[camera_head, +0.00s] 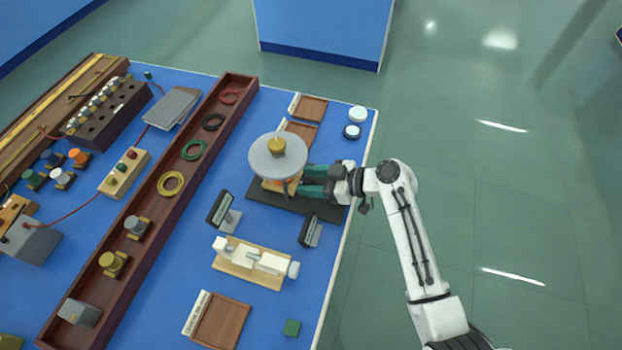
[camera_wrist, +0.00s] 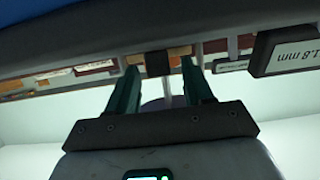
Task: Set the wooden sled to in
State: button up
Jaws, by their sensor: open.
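A small piece of orange-brown wood, which looks like the wooden sled (camera_head: 270,186), shows under a round grey disc (camera_head: 268,162) with a brass knob. The disc hides most of it, and I cannot tell its setting. A dark base plate (camera_head: 328,207) lies below. My gripper (camera_head: 302,182) reaches in from the right, low, its green fingers pointing left beside the wood. In the wrist view my gripper (camera_wrist: 160,72) is open, with a dark block (camera_wrist: 157,64) and wooden pieces beyond its fingertips. I cannot tell whether the fingers touch anything.
Dark labelled blocks (camera_head: 312,231) stand near the base plate; one reads "1.8 mm" in the wrist view (camera_wrist: 286,51). A white instrument on a wooden board (camera_head: 245,278) stands nearer. A long brown tray (camera_head: 150,215) with coloured rings lies left. The floor right of the bench is clear.

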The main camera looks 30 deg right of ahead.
jog(key=b+v, duration=0.1)
jog(key=v, duration=0.9)
jog(key=shift+s+d+r+b, duration=0.15)
jog(key=shift+b, duration=0.15)
jog(key=shift+d, duration=0.1)
